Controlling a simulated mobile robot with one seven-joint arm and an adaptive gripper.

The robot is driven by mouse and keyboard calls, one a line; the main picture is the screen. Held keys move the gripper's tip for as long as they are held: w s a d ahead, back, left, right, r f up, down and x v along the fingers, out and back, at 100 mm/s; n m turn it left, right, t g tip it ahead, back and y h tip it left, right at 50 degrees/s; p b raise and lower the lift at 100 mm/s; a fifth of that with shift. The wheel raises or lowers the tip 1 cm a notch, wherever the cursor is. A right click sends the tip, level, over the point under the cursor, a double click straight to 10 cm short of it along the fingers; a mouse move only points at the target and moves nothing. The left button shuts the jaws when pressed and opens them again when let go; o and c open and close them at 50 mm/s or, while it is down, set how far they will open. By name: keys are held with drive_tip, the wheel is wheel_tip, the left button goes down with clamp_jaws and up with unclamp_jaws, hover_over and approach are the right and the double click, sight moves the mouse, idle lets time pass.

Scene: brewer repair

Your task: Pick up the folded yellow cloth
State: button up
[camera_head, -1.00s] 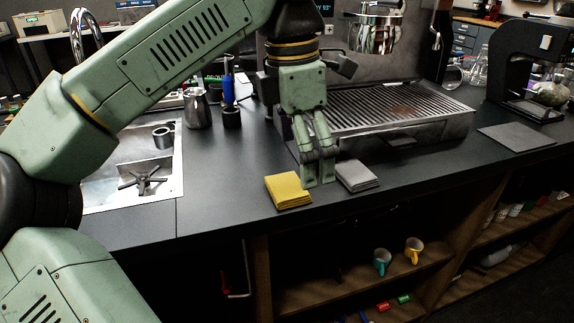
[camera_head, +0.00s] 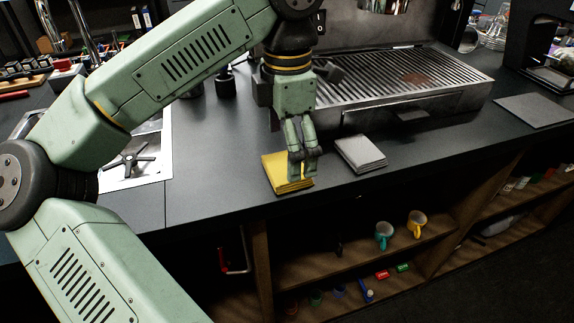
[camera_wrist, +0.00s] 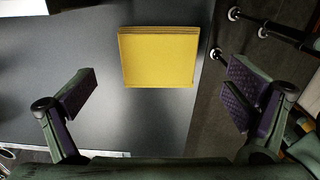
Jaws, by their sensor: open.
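The folded yellow cloth (camera_head: 279,178) lies flat on the black counter near its front edge. It also shows in the wrist view (camera_wrist: 159,57), at the top middle, ahead of my fingers and between their lines. My gripper (camera_head: 302,172) points down at the cloth's right side and hides part of it in the head view. In the wrist view my gripper (camera_wrist: 158,97) has its two fingers wide apart with nothing between them. The cloth is not held.
A folded grey cloth (camera_head: 361,153) lies just right of the yellow one. The brewer's slatted drip tray (camera_head: 400,85) stands behind. A sink (camera_head: 140,160) is at the left. Mugs (camera_head: 416,223) stand on the open shelf below. The counter left of the cloth is clear.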

sight(275, 164)
drive_tip(key=shift+f, duration=1.6)
drive_tip(key=shift+c, duration=0.2)
drive_tip(key=c, duration=1.1)
